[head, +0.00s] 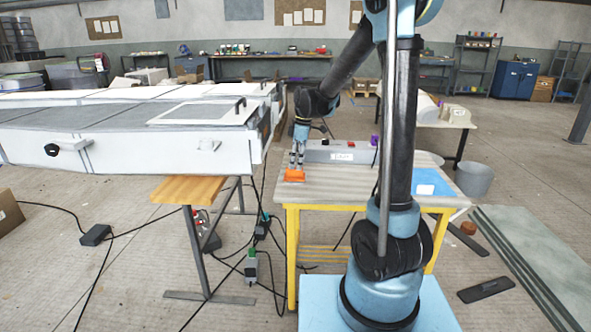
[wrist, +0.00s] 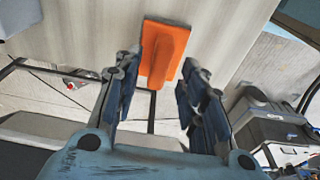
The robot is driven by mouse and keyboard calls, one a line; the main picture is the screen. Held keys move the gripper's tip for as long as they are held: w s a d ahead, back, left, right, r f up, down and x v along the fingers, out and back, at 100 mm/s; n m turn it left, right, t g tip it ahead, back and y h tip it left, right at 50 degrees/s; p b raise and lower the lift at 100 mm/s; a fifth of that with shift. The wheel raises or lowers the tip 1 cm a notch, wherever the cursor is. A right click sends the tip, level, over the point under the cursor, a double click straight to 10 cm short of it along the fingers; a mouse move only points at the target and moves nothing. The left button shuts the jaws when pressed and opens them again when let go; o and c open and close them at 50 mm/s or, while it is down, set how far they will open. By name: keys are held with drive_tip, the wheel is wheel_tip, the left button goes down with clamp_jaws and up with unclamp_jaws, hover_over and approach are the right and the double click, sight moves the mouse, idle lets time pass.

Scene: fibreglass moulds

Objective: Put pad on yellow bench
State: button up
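My gripper (head: 297,166) points down directly above the pad. In the wrist view the two blue-grey fingers of my gripper (wrist: 163,75) stand apart, with the pad's near end between their tips. The left fingertip looks close to the pad; I cannot tell whether it touches.
A grey box (head: 340,153) with a white label stands on the bench behind the pad. A blue sheet (head: 433,182) lies at the bench's right. The large white mould (head: 110,146) on a stand is close on the left. Cables lie on the floor below.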

wheel_tip(320, 180, up, 8)
drive_tip(key=d+f, duration=0.1)
drive_tip(key=s+d+r+m, duration=0.2)
drive_tip(key=s+d+m, duration=0.2)
drive_tip(key=s+d, duration=0.4)
drive_tip(key=s+d+f+m, duration=0.4)
drive_tip(key=s, duration=0.4)
drive_tip(key=s+d+f+m+t+h, duration=0.1)
drive_tip(key=s+d+f+m, duration=0.3)
drive_tip(key=s, duration=0.4)
drive_tip(key=s+d+f+m+t, duration=0.1)
drive_tip(key=s+d+f+m, duration=0.3)
drive_tip(key=s, duration=0.3)
drive_tip(key=shift+s+d+m+h, duration=0.3)
drive_tip(key=shift+s+d+m, duration=0.1)
drive_tip(key=shift+d+m, duration=0.25)
drive_tip(key=shift+a, duration=0.1)
drive_tip(key=shift+w+f, duration=0.15)
drive_tip(key=shift+w, duration=0.3)
